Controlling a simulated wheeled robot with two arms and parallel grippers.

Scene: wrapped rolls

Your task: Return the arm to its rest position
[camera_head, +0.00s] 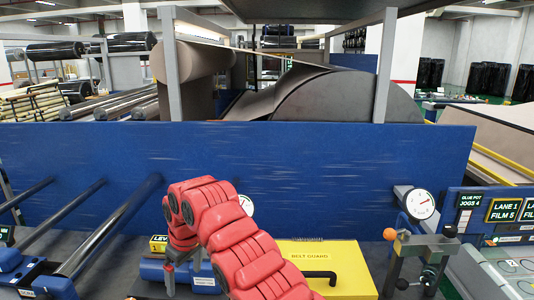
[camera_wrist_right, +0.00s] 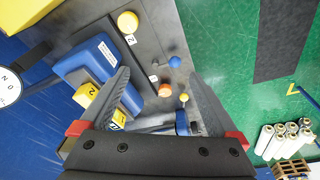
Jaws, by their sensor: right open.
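My right arm, in red segmented covers, comes in from the bottom of the head view, rises and bends over. Its gripper (camera_head: 181,272) points down in front of the blue panel (camera_head: 300,165), beside a blue block with a white label (camera_head: 206,284). In the right wrist view the gripper (camera_wrist_right: 158,76) has its two dark fingers spread apart, and nothing is held between them. Beyond the fingers are a grey surface, an orange knob (camera_wrist_right: 165,90) and a blue knob (camera_wrist_right: 175,62). My left gripper is not in view.
A yellow belt guard box (camera_head: 330,262) stands right of the arm. A lever stand with an orange ball (camera_head: 390,234) and a dial (camera_head: 420,204) are further right. Dark rods (camera_head: 105,235) lie at left. White rolls (camera_wrist_right: 283,140) stand on the green floor.

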